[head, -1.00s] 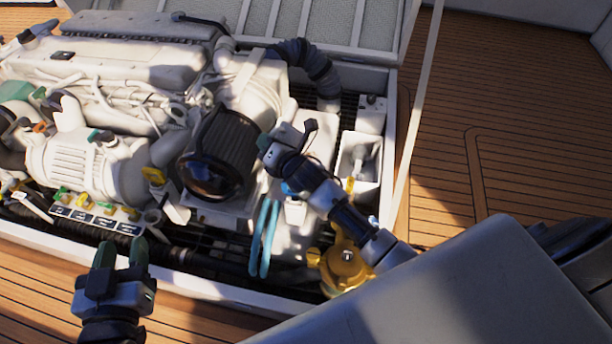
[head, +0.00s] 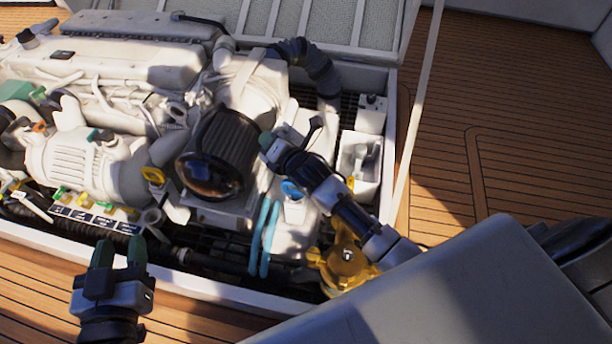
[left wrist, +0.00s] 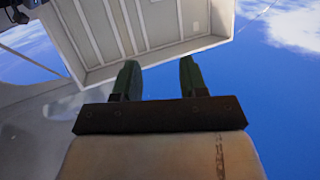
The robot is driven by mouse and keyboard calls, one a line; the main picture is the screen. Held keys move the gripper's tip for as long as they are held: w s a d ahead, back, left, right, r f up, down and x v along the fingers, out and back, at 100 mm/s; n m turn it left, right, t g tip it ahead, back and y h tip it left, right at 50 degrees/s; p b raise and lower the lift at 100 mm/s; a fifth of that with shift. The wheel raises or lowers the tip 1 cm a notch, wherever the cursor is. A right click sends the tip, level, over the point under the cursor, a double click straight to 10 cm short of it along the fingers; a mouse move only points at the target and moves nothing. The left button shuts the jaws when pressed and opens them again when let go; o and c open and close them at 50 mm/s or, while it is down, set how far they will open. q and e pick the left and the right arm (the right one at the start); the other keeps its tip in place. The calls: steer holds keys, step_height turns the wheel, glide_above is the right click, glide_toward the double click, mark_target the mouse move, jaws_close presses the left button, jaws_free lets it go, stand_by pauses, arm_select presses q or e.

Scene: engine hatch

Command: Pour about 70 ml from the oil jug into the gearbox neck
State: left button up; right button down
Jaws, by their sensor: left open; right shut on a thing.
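My right gripper (head: 272,146) reaches in from the lower right over the engine, just right of a black ribbed cylinder (head: 232,140). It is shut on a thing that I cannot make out. A thin dark piece (head: 315,124) sticks up beside it, and I cannot tell what it belongs to. My left gripper (head: 122,253) is open and empty in front of the hatch edge. Its two green fingers also show apart in the left wrist view (left wrist: 160,82). I cannot clearly identify the oil jug or the gearbox neck.
A white bottle with a blue cap (head: 292,190) stands below the right gripper. Light blue hoses (head: 263,238) and a brass fitting (head: 345,268) are near it. A white open box (head: 365,182) is at the right. The hatch rim (head: 215,290) borders the bay; wooden deck (head: 540,130) is clear.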

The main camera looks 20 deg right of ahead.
arm_select(q)
steer(key=shift+w+d+r, duration=0.15)
steer(key=shift+r, duration=0.25)
steer(key=shift+t, duration=0.3)
arm_select(e)
steer(key=shift+a, duration=0.35)
arm_select(q)
steer(key=shift+r, duration=0.15)
arm_select(e)
steer(key=shift+f, duration=0.1)
stand_by(0.4)
arm_select(q)
steer(key=shift+r, duration=0.2)
arm_select(e)
steer(key=shift+w+m, duration=0.1)
steer(key=shift+m, duration=0.2)
arm_select(q)
steer(key=shift+d+r+t+h, duration=0.1)
steer(key=shift+r+t+h, duration=0.1)
steer(key=shift+t+h, duration=0.15)
arm_select(e)
steer(key=shift+d, duration=0.1)
